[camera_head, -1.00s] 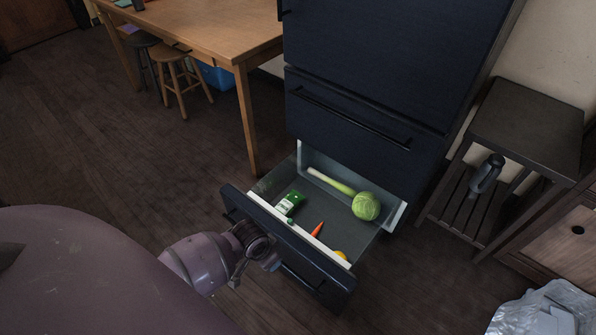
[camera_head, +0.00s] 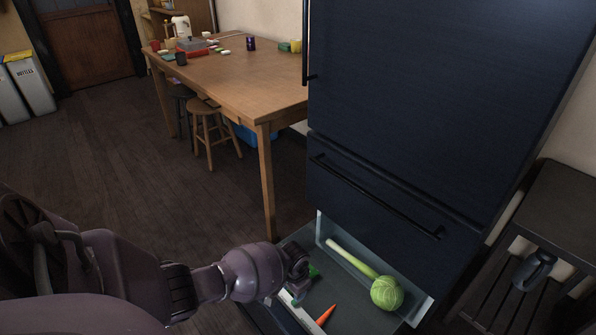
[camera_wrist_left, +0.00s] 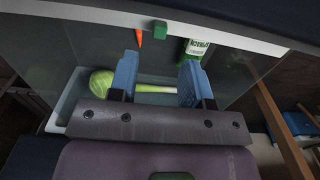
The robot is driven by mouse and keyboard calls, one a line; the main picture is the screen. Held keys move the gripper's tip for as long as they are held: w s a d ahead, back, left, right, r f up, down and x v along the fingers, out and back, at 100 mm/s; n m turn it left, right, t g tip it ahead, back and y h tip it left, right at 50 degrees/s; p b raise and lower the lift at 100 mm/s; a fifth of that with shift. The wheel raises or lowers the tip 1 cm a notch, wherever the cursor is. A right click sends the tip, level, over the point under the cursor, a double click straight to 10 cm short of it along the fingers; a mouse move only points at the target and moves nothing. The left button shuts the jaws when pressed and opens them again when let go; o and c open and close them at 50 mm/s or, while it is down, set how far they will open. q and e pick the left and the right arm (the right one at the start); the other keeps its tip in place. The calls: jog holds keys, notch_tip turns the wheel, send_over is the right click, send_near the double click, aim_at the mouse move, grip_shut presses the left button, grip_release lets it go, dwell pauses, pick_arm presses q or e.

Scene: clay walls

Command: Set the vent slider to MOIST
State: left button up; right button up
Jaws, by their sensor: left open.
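The open lower fridge drawer has a white strip (camera_head: 297,312) along its front wall; in the wrist view the strip (camera_wrist_left: 90,13) crosses the top. A small green block (camera_wrist_left: 160,29), probably the slider knob, sits at the strip's edge. No MOIST marking is readable. My left gripper (camera_wrist_left: 158,66) is open, its two blue fingers pointing toward the strip with the green block ahead of and between them, apart from it. In the head view my left gripper (camera_head: 290,287) is over the drawer's front and hides part of the strip. My right gripper is not in view.
The drawer holds a cabbage (camera_head: 387,293), a leek (camera_head: 350,257), a carrot (camera_head: 326,315) and a green-and-white carton (camera_wrist_left: 197,47). The dark fridge (camera_head: 400,110) rises behind. A wooden table (camera_head: 235,85) with stools stands left; a dark shelf stand (camera_head: 560,215) is right.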

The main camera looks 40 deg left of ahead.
aim_at(293, 302)
pick_arm(q)
jog(key=f, duration=0.1)
jog(key=f+b, duration=0.1)
jog(key=f, duration=0.1)
jog(key=f+b, duration=0.1)
jog(key=f, duration=0.1)
jog(key=shift+s+f, duration=0.2)
jog(key=shift+s, duration=0.1)
jog(key=shift+w+f+b, duration=0.1)
jog(key=shift+f+b, duration=0.25)
jog(key=shift+f, duration=0.3)
jog(key=shift+w+f, duration=0.15)
grip_shut()
